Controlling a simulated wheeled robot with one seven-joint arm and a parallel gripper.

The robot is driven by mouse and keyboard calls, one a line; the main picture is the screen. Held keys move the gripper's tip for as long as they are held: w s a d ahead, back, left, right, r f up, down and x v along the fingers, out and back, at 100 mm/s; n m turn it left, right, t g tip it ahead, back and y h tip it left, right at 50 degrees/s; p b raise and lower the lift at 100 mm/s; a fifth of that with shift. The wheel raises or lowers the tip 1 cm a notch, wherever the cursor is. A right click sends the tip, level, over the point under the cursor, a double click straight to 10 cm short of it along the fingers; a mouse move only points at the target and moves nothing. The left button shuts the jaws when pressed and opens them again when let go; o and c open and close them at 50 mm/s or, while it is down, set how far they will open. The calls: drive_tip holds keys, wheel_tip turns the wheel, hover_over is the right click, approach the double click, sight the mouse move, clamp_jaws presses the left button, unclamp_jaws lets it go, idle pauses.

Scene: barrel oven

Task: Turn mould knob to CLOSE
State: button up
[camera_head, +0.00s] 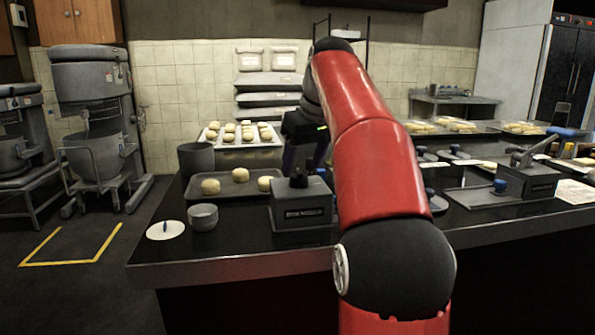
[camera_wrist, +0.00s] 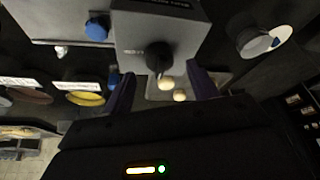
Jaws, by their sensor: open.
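A grey box (camera_head: 302,207) with a dark label plate stands near the counter's front edge in the head view. A black knob (camera_head: 298,179) sits on its top. The wrist view shows the grey box (camera_wrist: 180,38) with the black knob (camera_wrist: 158,57) and small lettering beside it, too small to read. My gripper (camera_head: 305,160) hangs over the box in the head view, partly hidden by my red arm. In the wrist view my gripper (camera_wrist: 160,74) is open, its purple fingers on either side of the knob's position. No clear contact shows.
A baking tray with dough balls (camera_head: 240,182) lies behind the box. A second grey box (camera_head: 527,182) stands at right. A blue knob (camera_wrist: 97,27) shows beside the box.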

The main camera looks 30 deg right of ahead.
sight(300, 171)
drive_tip(key=shift+x, duration=1.6)
drive_tip(key=shift+c, duration=0.2)
drive_tip(key=c, duration=0.9)
